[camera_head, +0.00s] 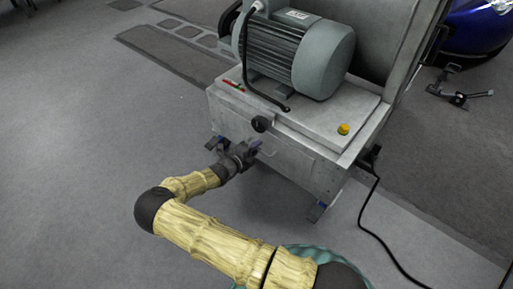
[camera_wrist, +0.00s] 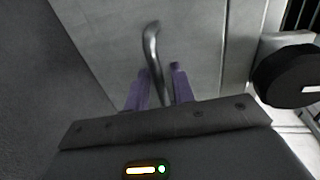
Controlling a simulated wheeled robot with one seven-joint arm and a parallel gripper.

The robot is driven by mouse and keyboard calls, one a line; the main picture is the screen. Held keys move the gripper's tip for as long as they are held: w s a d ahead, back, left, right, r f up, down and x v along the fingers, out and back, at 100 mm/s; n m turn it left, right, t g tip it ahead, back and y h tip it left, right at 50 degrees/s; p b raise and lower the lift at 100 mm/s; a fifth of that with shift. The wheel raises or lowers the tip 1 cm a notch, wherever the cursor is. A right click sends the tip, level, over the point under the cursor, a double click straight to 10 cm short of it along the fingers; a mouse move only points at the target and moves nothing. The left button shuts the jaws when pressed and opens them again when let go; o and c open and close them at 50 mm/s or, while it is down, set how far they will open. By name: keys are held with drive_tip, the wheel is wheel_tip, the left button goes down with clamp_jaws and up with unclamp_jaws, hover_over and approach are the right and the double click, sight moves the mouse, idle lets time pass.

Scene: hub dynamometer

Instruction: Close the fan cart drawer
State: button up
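The fan cart (camera_head: 330,125) is a grey metal box with a large motor on top. The drawer front (camera_head: 300,166) is on its near side, below the top; I cannot tell how far the drawer stands out. A bent metal bar handle (camera_wrist: 153,50) is on the drawer front, which also shows in the wrist view (camera_wrist: 95,40). My gripper (camera_head: 254,150) is at the handle, near the left part of the front. In the wrist view its purple fingers (camera_wrist: 160,85) stand apart, one on each side of the handle, with gaps showing. The handle's near end is partly hidden.
A black round knob (camera_wrist: 287,76) sticks out close beside my gripper, above the handle in the head view (camera_head: 261,124). A black cable (camera_head: 375,215) runs over the floor at right.

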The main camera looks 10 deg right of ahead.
drive_tip(key=p+v, duration=0.7)
drive_tip(key=v, duration=1)
drive_tip(key=shift+d, duration=0.1)
drive_tip(key=s+d+r+m+g+y+p, duration=0.1)
drive_tip(key=s+d+r+m+g+p, duration=0.25)
drive_tip(key=d+r+m+g, duration=0.6)
drive_tip(key=s+d+r+m+t+y+p, duration=0.15)
drive_tip(key=s+r+m+y, duration=0.3)
drive_tip(key=r+m, duration=0.6)
drive_tip(key=s+d+r+m+y+p, duration=0.3)
drive_tip(key=s+r+m, duration=0.35)
drive_tip(key=m, duration=0.65)
drive_tip(key=s+d+r+m+t+y+p, duration=0.1)
drive_tip(key=s+d+r+m+y+p, duration=0.2)
drive_tip(key=r+m, duration=0.8)
wheel_tip(320, 180, up, 37)
drive_tip(key=a+p, duration=0.1)
drive_tip(key=p, duration=3.6)
drive_tip(key=shift+s+r+p, duration=0.2)
drive_tip(key=shift+r+p, duration=0.05)
drive_tip(key=shift+p, duration=0.1)
